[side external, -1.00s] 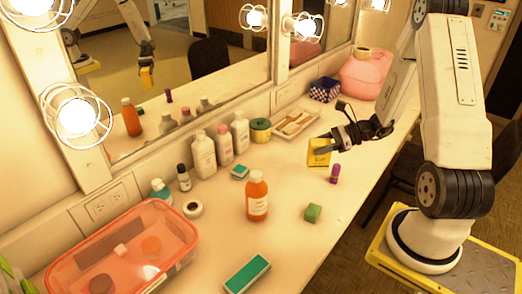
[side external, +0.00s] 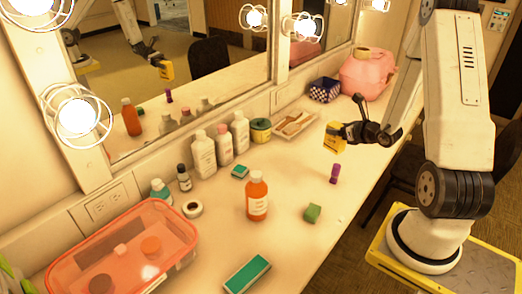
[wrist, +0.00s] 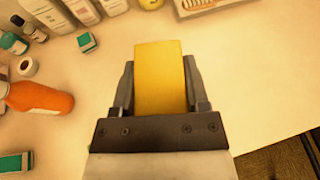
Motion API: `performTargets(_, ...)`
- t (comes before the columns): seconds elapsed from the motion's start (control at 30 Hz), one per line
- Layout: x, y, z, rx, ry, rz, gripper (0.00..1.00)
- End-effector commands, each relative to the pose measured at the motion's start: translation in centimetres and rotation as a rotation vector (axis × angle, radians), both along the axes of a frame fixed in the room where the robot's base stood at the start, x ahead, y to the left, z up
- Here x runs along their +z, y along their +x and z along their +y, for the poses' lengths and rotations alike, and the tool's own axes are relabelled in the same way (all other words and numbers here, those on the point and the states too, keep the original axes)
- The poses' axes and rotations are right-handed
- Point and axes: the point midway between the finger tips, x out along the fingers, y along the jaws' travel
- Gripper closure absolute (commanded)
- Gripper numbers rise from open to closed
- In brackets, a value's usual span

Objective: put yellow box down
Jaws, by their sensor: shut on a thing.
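The yellow box (side external: 334,138) is held between the fingers of my gripper (side external: 347,131), above the counter toward its far end. It is tilted in the side external view. In the wrist view the yellow box (wrist: 160,78) sits upright between both fingers of my gripper (wrist: 160,88), which touch its sides. The white counter (side external: 300,240) lies below it. A purple tube (side external: 335,173) stands on the counter below the box.
White bottles (side external: 203,155) and a tray (side external: 295,124) line the mirror side. A red-lidded container (side external: 125,250) is at lower left. Counter around the purple tube is bare.

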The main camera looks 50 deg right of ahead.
Motion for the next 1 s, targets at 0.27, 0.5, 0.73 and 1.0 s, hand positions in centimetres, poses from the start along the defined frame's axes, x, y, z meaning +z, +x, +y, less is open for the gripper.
performTargets(0.27, -0.3, -1.3, -1.6, -0.142, 0.001, 0.000, 1.00)
performTargets(0.5, -0.4, -1.6, -1.8, -0.166, 0.001, -0.001, 1.00)
performTargets(0.73, -0.8, -0.8, -2.3, -0.164, 0.001, -0.001, 1.00)
performTargets(1.0, -2.3, 1.9, -4.3, -0.162, 0.000, -0.001, 1.00)
